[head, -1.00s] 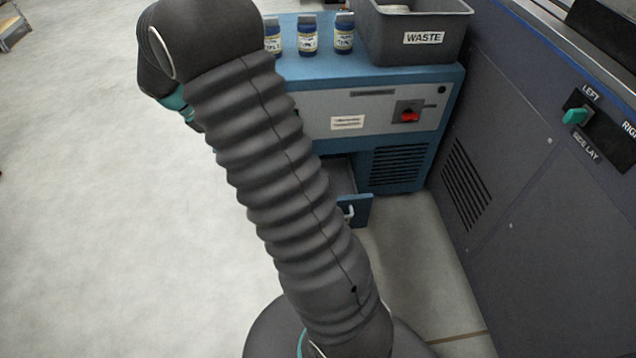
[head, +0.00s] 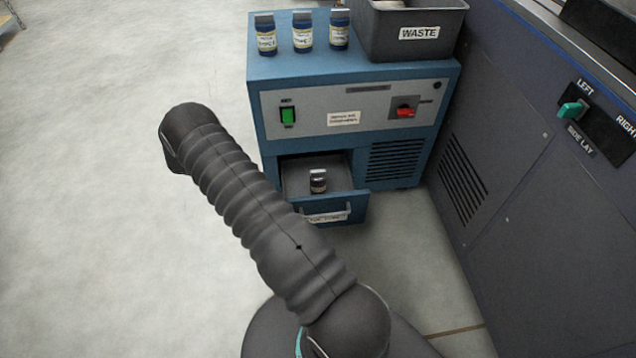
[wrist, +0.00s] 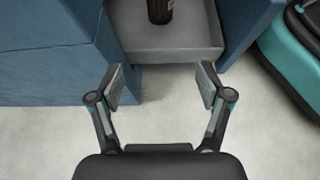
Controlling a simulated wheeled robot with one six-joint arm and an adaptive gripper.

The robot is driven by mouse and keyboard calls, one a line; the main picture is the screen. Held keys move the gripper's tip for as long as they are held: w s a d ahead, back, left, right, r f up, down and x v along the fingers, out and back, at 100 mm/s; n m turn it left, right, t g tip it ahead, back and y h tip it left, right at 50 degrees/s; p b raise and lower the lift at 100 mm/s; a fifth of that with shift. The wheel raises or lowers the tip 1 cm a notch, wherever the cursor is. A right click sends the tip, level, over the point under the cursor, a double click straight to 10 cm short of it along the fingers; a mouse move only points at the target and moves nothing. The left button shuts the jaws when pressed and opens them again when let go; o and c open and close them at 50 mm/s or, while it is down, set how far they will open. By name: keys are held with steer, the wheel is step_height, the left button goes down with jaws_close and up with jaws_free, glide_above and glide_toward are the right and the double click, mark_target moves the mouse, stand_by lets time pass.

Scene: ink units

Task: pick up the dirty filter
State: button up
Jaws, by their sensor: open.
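The dirty filter (head: 318,181) appears to be the small dark cylinder with a pale top standing in the open drawer (head: 350,206) of the blue cabinet. In the head view my arm hides the gripper.
Several blue bottles with labels, one of them here (head: 303,32), stand on the blue cabinet (head: 275,72) beside a grey WASTE bin (head: 448,38). A dark machine panel (head: 500,160) stands close on the right. The floor (head: 90,200) on the left is clear.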

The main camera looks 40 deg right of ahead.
steer(key=p, duration=0.2)
glide_toward(325, 174)
steer(key=x, duration=0.5)
steer(key=shift+w+d+f, duration=0.15)
steer(key=shift+w+f, duration=0.05)
steer(key=shift+w, duration=0.15)
steer(key=shift+x, duration=2.6)
steer(key=c, duration=1.3)
